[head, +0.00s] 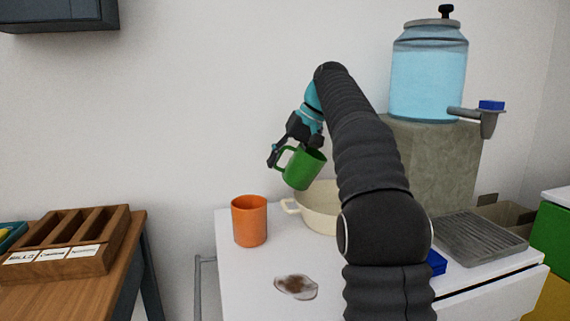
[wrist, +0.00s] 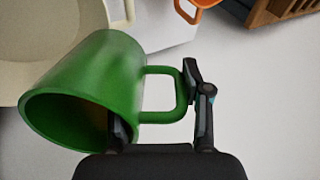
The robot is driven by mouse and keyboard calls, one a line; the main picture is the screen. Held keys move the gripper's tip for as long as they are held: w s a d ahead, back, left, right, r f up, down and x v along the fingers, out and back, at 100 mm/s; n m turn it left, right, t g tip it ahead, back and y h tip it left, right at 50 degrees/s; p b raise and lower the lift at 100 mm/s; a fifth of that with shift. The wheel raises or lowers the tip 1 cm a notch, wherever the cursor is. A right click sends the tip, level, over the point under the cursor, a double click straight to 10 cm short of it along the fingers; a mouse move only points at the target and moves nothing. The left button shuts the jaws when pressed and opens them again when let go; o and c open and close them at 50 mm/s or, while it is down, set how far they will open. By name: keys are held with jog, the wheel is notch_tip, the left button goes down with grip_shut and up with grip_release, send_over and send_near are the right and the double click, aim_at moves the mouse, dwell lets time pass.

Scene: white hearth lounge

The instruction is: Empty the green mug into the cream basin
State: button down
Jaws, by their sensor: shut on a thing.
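The green mug (head: 304,168) is held up in my gripper (head: 290,148), tilted, above the left part of the cream basin. The wrist view shows the mug (wrist: 95,85) tipped, its dark open mouth toward the lower left. My gripper (wrist: 160,118) is shut on the mug, with one finger by the handle and the other near the rim. The cream basin (head: 317,212) stands on the white counter, partly hidden by my arm; its pale wall also shows in the wrist view (wrist: 40,45). I see no stream leaving the mug, and its contents are hard to make out.
An orange mug (head: 249,221) stands left of the basin. A clear dish with brown stuff (head: 296,287) lies in front. A water dispenser (head: 428,75) stands on a stone block behind right, beside a grey drip tray (head: 470,240). A wooden box (head: 70,245) is far left.

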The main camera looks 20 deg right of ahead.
jog(key=shift+r+t+y, duration=0.4)
jog(key=shift+r+y, duration=0.35)
jog(key=shift+y, duration=0.05)
jog(key=y, duration=0.1)
jog(key=t+y, duration=0.1)
jog(key=y, duration=0.1)
jog(key=shift+s+d+f+t+b, duration=0.15)
jog(key=shift+s+d+t+b, duration=0.15)
jog(key=shift+t, duration=0.1)
jog(key=shift+s+d+r+t+y+b, duration=0.2)
jog(key=shift+r+y+b, duration=0.15)
jog(key=shift+b, duration=0.3)
jog(key=shift+s+d+r+t+y+b, duration=0.1)
jog(key=shift+r+t+y+b, duration=0.1)
jog(key=shift+r+y+b, duration=0.3)
jog(key=shift+s+d+f+y+b, duration=0.15)
jog(key=shift+f+y+b, duration=0.1)
jog(key=shift+b, duration=0.6)
jog(key=shift+s+t+b, duration=0.15)
jog(key=shift+t+b, duration=0.25)
jog(key=shift+b, duration=0.1)
jog(key=shift+s+d+b, duration=0.15)
jog(key=shift+s+b, duration=0.05)
jog(key=shift+b, duration=0.25)
jog(key=shift+r, duration=0.15)
